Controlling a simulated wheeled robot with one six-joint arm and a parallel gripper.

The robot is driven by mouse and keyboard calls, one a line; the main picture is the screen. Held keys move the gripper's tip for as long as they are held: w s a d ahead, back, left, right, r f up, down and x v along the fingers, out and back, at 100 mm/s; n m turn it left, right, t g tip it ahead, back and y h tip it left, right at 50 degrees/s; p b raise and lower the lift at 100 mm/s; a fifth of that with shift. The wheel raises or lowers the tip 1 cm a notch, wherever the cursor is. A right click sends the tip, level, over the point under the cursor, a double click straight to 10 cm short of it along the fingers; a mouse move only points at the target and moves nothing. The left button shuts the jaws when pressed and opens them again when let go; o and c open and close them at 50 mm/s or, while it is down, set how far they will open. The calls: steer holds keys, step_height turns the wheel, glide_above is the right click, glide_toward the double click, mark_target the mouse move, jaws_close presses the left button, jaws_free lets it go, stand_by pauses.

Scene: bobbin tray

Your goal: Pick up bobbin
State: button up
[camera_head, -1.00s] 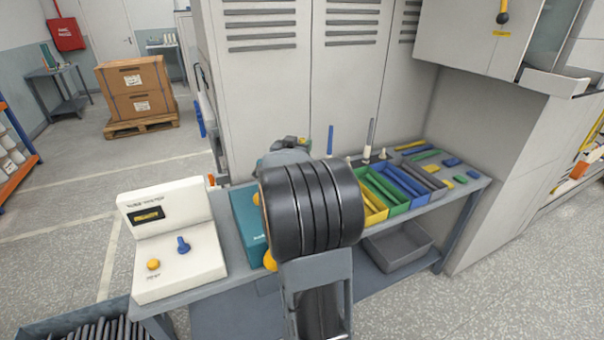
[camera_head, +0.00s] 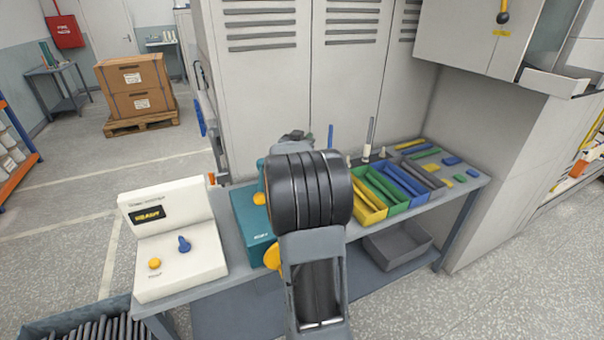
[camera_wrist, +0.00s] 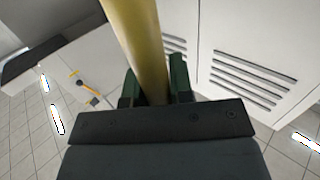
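In the wrist view a long yellow bobbin (camera_wrist: 142,45) stands between the two dark green fingers of my gripper (camera_wrist: 156,88). The fingers press close on both sides of it, and its lower end is hidden behind the gripper body. In the head view my gripper's fingers and the held bobbin are hidden behind my dark arm. On the bench, a yellow bin (camera_head: 371,215) with yellow bobbins stands beside a green bin (camera_head: 396,204), a blue bin (camera_head: 419,195) and a grey bin (camera_head: 437,187).
A white console (camera_head: 180,250) with a display and knobs sits on the bench's left end. A teal box (camera_head: 250,226) stands partly behind my arm. Upright pegs (camera_head: 367,150) stand behind the bins. Several loose bobbins (camera_head: 426,153) lie at the right. Lockers (camera_head: 280,90) back the bench.

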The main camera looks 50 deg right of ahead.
jaws_close()
steer(key=shift+r, duration=0.15)
